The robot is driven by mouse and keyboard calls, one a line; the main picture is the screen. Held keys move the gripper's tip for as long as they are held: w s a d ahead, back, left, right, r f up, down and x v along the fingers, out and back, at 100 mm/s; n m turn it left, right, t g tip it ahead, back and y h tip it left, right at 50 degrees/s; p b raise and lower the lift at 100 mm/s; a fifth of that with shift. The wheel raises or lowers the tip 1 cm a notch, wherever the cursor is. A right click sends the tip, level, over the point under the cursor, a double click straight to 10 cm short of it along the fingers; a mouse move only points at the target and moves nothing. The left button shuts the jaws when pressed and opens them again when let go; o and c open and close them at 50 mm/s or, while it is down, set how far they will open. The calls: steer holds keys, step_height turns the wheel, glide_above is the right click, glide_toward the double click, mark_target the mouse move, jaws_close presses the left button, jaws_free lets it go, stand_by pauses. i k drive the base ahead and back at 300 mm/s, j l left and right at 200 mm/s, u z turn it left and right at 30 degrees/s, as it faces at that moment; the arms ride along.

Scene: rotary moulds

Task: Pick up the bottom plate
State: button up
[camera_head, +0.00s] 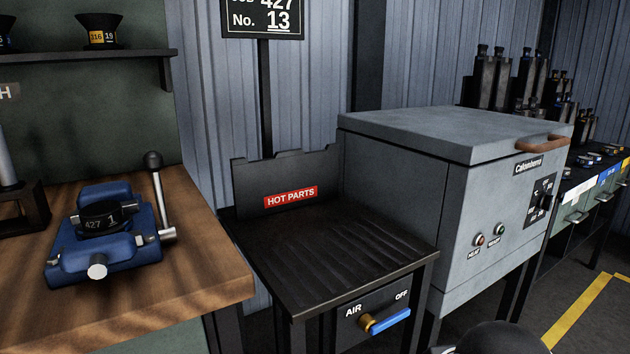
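I cannot tell for sure which thing is the bottom plate. A dark round mould part (103,218) marked "427 1" sits in a blue clamping fixture (125,254) on the wooden bench at left. The fixture has a lever with a black knob at its right side. Small flat dark parts with blue and yellow marks (594,160) lie on the far right bench, too small to tell apart. My gripper is not in view. A dark rounded shape at the bottom right edge may be part of me.
The wooden bench (205,270) borders a bare black ribbed "HOT PARTS" table (335,250) with a blue-handled air valve (385,321). A closed grey oven (470,200) stands right of it. Tall black pieces (492,80) stand behind. A shelf (90,56) holds a black funnel-shaped part (97,32).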

mark_target(98, 219)
steer(key=j+u, duration=0.1)
steer(key=u, duration=1.45)
steer(key=j+z, duration=0.15)
steer(key=j, duration=0.35)
steer(key=k+j+z, duration=0.2)
steer(key=j, duration=0.25)
steer(key=i+j, duration=0.05)
